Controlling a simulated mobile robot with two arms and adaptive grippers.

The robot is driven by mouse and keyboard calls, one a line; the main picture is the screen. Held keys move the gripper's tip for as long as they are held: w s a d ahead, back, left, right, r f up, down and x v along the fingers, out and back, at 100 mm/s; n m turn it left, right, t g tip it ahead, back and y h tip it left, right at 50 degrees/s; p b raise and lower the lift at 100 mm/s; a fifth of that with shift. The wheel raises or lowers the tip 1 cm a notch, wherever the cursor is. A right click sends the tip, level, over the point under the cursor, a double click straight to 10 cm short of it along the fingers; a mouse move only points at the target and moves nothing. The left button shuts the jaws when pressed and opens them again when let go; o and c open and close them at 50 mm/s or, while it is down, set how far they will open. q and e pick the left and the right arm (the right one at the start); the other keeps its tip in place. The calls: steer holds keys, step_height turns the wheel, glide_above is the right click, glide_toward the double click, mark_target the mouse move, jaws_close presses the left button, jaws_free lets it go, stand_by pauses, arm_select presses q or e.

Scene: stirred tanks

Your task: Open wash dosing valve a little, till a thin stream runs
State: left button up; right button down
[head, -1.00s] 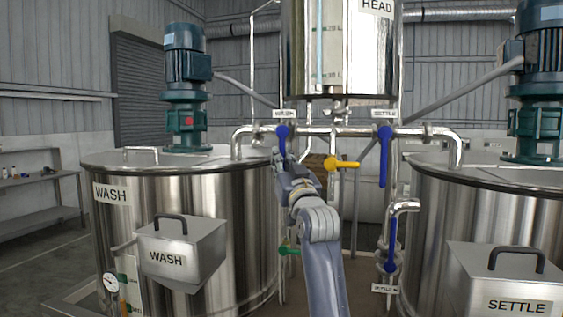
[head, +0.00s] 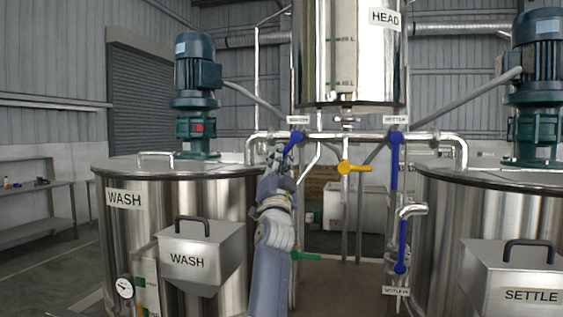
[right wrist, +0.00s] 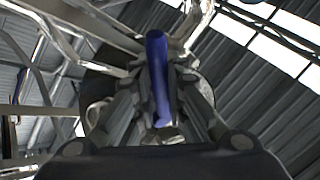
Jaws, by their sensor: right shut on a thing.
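The wash dosing valve's blue lever (head: 294,141) is on the horizontal pipe below the HEAD tank (head: 350,60), under a small label (head: 298,119). The lever slants down and to the left. My right gripper (head: 281,156) is at the lever's lower end and shut on it. In the right wrist view, the blue lever (right wrist: 158,70) lies between the fingers of my right gripper (right wrist: 160,112), which hide part of it. The WASH tank (head: 180,215) stands at the left, its lid on. I see no stream in these views. My left gripper is out of view.
The settle valve's long blue lever (head: 396,165) hangs straight down to the right. A green handle (head: 305,257) is low beside my right arm. The SETTLE tank (head: 480,230) stands at the right.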

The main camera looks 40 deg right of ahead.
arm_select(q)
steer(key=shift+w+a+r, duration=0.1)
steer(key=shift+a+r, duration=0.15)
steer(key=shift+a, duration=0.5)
arm_select(e)
steer(key=shift+w+a+r+m+g+h, duration=0.15)
steer(key=shift+m+g+h, duration=0.15)
steer(key=shift+m, duration=0.3)
steer(key=shift+w+a+r+m+g+h, duration=0.1)
steer(key=shift+m+g+h, duration=0.1)
steer(key=shift+m+h, duration=0.3)
steer(key=c, duration=1.6)
jaws_free()
steer(key=shift+d, duration=0.1)
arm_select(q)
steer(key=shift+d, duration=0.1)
